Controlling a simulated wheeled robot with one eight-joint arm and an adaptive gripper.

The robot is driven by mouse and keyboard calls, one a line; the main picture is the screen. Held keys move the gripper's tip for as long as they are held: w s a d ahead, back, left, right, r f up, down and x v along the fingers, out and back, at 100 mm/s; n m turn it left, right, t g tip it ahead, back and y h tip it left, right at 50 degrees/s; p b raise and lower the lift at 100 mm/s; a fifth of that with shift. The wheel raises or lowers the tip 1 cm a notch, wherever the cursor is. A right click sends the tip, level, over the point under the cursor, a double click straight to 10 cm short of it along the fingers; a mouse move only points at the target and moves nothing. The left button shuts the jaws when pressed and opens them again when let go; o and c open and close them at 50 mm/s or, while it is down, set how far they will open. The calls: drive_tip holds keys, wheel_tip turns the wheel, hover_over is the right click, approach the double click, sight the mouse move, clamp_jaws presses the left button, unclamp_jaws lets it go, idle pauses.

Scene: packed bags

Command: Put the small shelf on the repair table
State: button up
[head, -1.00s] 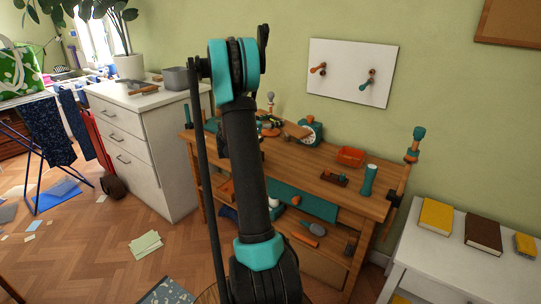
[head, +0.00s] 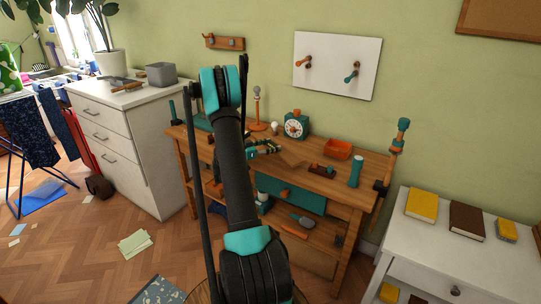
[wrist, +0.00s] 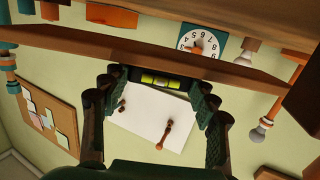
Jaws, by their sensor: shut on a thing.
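The small shelf looks like a brown wooden board (head: 291,159), just right of my gripper (head: 264,147) in the head view. In the wrist view, which is upside down, the shelf (wrist: 235,76) runs across the upper part and covers part of a clock. My gripper (wrist: 158,82) is shut on it; the exact contact is hard to see. A dark bar with a yellow-green vial (wrist: 160,79) shows between the fingers. The repair table (head: 345,187) is a wooden workbench behind and below the gripper. I cannot tell whether the shelf touches it.
On the table stand a teal clock (head: 296,124), an orange tray (head: 338,149), a teal cylinder (head: 355,171) and a stand (head: 257,108). A white pegboard (head: 337,64) hangs behind. White drawers (head: 123,150) stand left and a white side table (head: 440,243) right.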

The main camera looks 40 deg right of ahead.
sight(271, 159)
drive_tip(key=shift+f, duration=2.3)
drive_tip(key=shift+f, duration=0.1)
drive_tip(key=o, duration=1.4)
drive_tip(key=shift+o, duration=0.2)
